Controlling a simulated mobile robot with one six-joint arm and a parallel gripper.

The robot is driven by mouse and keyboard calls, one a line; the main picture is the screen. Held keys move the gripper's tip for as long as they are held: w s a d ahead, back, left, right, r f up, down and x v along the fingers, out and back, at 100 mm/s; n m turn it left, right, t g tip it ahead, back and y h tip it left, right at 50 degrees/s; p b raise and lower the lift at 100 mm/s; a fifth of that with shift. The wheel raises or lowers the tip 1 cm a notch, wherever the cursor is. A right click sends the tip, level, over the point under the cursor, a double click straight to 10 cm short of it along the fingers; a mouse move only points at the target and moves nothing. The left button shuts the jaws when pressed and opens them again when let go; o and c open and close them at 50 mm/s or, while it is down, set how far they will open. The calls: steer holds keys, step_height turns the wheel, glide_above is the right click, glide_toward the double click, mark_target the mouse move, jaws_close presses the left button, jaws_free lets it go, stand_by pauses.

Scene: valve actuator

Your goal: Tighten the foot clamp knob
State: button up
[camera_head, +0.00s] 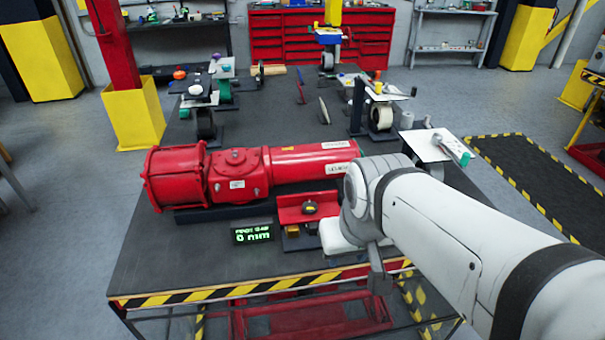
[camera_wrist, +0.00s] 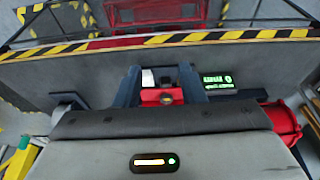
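A red bracket (camera_head: 308,206) stands at the table's front edge, before the red valve actuator (camera_head: 240,172). A small dark knob (camera_head: 310,208) shows on the bracket; I cannot tell for certain that it is the foot clamp knob. In the wrist view, a red block (camera_wrist: 163,97) with a dark, yellowish-marked top lies between the two blue-grey fingers of my gripper (camera_wrist: 160,80). The fingers are apart and nothing is seen clasped. Whether they touch the block is unclear.
A green-lit display (camera_head: 252,233) reading 0 mm stands left of the bracket; it also shows in the wrist view (camera_wrist: 205,82). Several wheel-like parts and small stands fill the table's back. The table's front left (camera_head: 160,262) is clear. A striped edge (camera_head: 250,288) borders the front.

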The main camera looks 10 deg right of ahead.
steer(key=shift+o, duration=0.7)
steer(key=shift+w+d, duration=0.15)
steer(key=shift+d, duration=0.05)
steer(key=o, duration=0.4)
steer(key=shift+n+y, duration=0.3)
steer(key=shift+n, duration=0.3)
steer(key=w+b, duration=0.1)
steer(key=w, duration=0.2)
steer(key=w+f+b, duration=0.1)
steer(key=w, duration=0.2)
steer(key=w+a+f+b, duration=0.1)
steer(key=w, duration=0.2)
steer(key=shift+w+f, duration=0.1)
steer(key=shift+w, duration=0.25)
steer(key=n+t+b, duration=0.1)
steer(key=n+b, duration=0.1)
steer(key=b, duration=0.2)
glide_toward(311, 207)
steer(key=shift+y, duration=0.3)
steer(key=x, duration=0.8)
steer(key=shift+w+d+f+p, duration=0.1)
steer(key=shift+d+f+p, duration=0.1)
steer(key=shift+p, duration=0.15)
steer(key=shift+c, duration=0.4)
